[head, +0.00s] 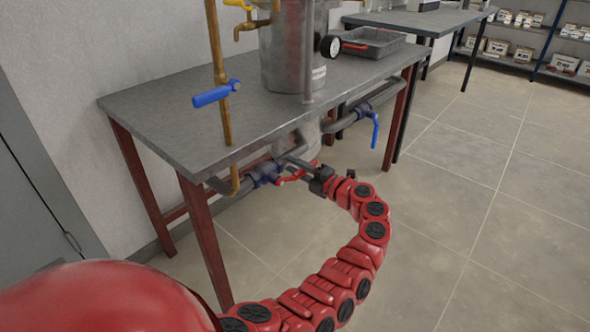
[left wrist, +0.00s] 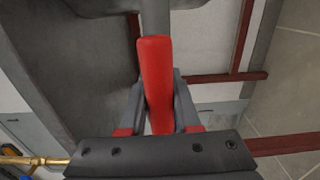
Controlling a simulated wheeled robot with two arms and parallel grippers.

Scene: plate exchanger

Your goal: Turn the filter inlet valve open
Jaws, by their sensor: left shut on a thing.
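A valve with a blue body (head: 264,173) and a red lever handle (head: 288,179) sits on the pipe under the near side of the table. My left gripper (head: 300,166) is at this lever, under the table edge. In the left wrist view the red lever (left wrist: 155,75) lies lengthwise between the two fingers (left wrist: 158,100), which are shut on it. The far end of the lever meets a grey rod-like part. No label shows which valve is the filter inlet. My right gripper is out of view.
A grey table (head: 170,108) with red legs carries a metal vessel (head: 285,50) and a gauge (head: 330,46). Another valve with a blue lever (head: 375,130) is to the right. A blue handle (head: 212,95) sits on a copper pipe (head: 216,45). The floor at right is clear.

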